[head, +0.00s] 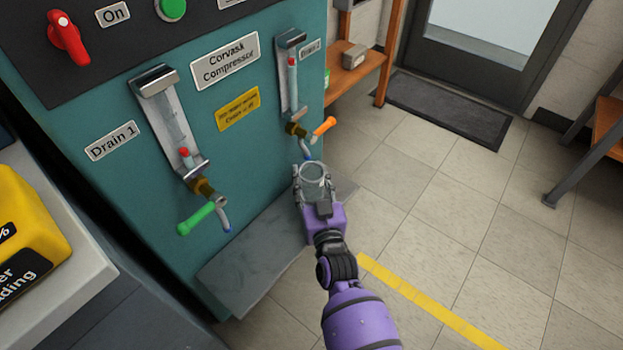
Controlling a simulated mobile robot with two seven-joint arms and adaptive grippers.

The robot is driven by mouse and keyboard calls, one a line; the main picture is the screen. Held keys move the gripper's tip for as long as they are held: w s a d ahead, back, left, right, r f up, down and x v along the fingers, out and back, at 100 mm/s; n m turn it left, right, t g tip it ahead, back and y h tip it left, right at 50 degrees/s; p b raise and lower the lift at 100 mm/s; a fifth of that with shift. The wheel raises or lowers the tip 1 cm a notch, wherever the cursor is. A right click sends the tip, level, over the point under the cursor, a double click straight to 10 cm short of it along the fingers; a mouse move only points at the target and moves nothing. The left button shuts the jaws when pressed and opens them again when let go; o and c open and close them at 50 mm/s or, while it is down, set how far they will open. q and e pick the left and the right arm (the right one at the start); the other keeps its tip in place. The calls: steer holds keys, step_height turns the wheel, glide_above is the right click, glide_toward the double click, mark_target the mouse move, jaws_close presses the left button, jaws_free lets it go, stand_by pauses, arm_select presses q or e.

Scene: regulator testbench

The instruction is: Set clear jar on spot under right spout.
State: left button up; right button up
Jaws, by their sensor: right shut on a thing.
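A clear jar (312,172) is in the fingers of my right gripper (312,186), which is shut around it. The jar looks upright, with its round open rim facing up. In the picture it shows just below the right spout (307,153), which has an orange handle (324,126). I cannot tell whether the jar touches the grey ledge (250,262) under the spouts. The spot under the right spout is hidden behind the jar and gripper. My left gripper is not in view.
The teal compressor panel (240,150) stands behind the ledge. A left spout with a green handle (196,219) sticks out over the ledge. A yellow object (28,225) sits on a white surface at far left. Open tiled floor lies to the right.

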steer(key=o, duration=1.3)
step_height(320, 180, up, 10)
